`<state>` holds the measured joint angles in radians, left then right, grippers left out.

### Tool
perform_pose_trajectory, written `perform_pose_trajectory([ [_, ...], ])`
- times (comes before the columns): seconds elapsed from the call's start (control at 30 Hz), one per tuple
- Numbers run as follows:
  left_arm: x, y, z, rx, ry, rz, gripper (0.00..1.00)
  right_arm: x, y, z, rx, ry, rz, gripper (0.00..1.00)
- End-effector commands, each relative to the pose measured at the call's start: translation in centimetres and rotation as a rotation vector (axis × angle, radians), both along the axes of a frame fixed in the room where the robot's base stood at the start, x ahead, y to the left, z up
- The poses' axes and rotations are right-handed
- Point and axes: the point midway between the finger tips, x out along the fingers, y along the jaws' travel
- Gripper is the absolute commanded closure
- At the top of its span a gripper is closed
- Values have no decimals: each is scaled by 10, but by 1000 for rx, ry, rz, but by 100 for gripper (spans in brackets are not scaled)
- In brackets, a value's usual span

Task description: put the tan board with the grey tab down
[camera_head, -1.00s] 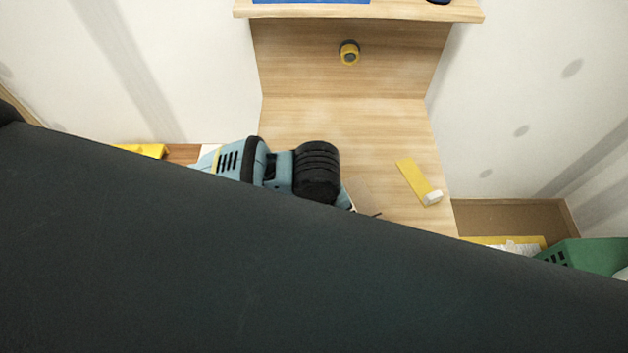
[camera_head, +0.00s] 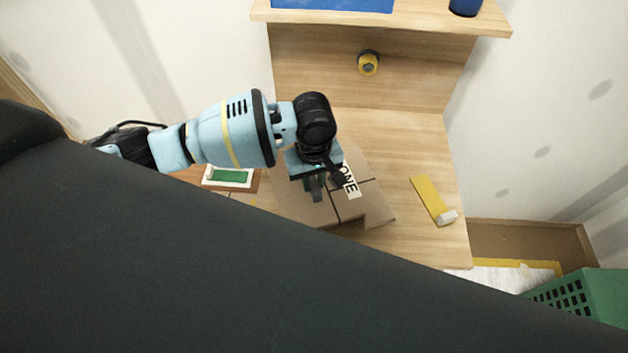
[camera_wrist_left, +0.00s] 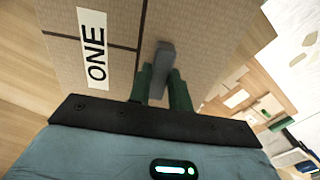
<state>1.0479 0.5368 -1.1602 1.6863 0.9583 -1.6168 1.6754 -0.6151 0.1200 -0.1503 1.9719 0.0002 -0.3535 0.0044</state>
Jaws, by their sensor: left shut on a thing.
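The tan board (camera_head: 366,205) has dark lines, a white label reading "ONE" and a grey tab (camera_head: 317,188). My left gripper (camera_head: 312,178) is shut on the grey tab. In the left wrist view the green fingers (camera_wrist_left: 165,88) close around the grey tab (camera_wrist_left: 163,62), and the board (camera_wrist_left: 190,35) fills the upper middle. I cannot tell whether the board touches the table. My right gripper is not in view.
A yellow strip with a white end (camera_head: 430,198) lies on the table right of the board. A yellow and black round thing (camera_head: 368,63) is at the back panel. A green crate (camera_head: 580,297) stands at the lower right. A shelf (camera_head: 430,16) is above the table.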

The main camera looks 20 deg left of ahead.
Motion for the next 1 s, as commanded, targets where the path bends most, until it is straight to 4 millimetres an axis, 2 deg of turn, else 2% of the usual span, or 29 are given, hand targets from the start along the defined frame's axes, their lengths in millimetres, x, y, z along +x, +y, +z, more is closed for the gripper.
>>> perform_pose_trajectory([
  [0.17,3,1,1,-1,-2,0,100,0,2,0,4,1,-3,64],
  [0.27,12,6,-1,1,-2,2,100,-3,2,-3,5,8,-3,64],
  [0.4,12,7,-22,2,3,-1,100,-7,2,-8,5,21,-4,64],
  [0.53,13,7,-34,1,-1,0,100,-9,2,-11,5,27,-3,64],
  [0.93,13,6,-37,-1,-3,0,100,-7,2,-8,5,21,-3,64],
  [0.97,13,7,-37,0,-2,0,79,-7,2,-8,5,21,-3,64],
  [1.0,13,7,-37,0,-4,-1,74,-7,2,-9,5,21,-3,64],
])
